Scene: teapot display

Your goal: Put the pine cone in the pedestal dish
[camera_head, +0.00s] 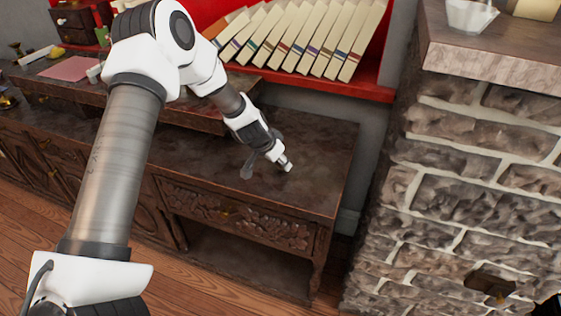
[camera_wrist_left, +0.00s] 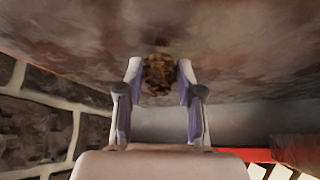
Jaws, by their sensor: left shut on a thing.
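My left gripper (camera_head: 285,164) is low over the right part of the dark wooden sideboard top (camera_head: 310,140). In the left wrist view the pine cone (camera_wrist_left: 159,74), brown and scaly, sits between the two fingertips, and the gripper (camera_wrist_left: 160,85) is shut on it. The sideboard top (camera_wrist_left: 240,55) shows close behind the cone there. The cone cannot be made out in the head view. I cannot identify the pedestal dish for sure; a pale bowl (camera_head: 470,14) stands on the stone ledge at the top right, its base unclear. My right gripper is not in view.
A rough stone wall (camera_head: 450,190) with a ledge (camera_head: 490,55) rises right of the sideboard. A red shelf (camera_head: 365,86) with leaning books (camera_head: 300,40) is behind. A pink sheet (camera_head: 70,68) lies at the left. The sideboard's right end is mostly clear.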

